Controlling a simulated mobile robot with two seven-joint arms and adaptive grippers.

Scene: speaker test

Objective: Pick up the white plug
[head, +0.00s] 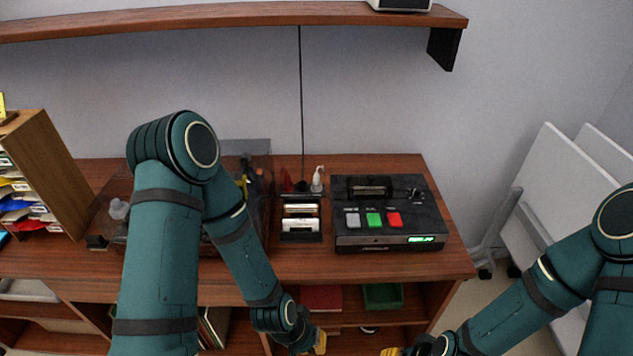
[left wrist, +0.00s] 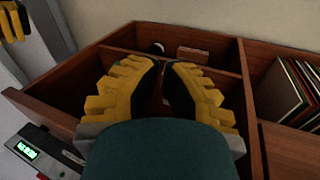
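A small white upright object (head: 317,180), which looks like the white plug, stands on the cabinet top near the wall, just left of the black tester. Its details are too small to make out. My left gripper (head: 318,342) is low in front of the cabinet, well below and apart from the plug. In the left wrist view its two yellow fingers (left wrist: 162,72) show a narrow gap with nothing between them. My right gripper (head: 391,351) is partly cut off at the bottom edge of the head view; its opening cannot be made out. The plug is not visible in the left wrist view.
The black tester (head: 388,238) has grey, green and red buttons and a lit display. A small holder (head: 301,218) stands left of it. My left arm hides part of a transparent case (head: 262,160). A brown shelf (head: 240,17) hangs above. Open compartments (left wrist: 205,58) lie below the top.

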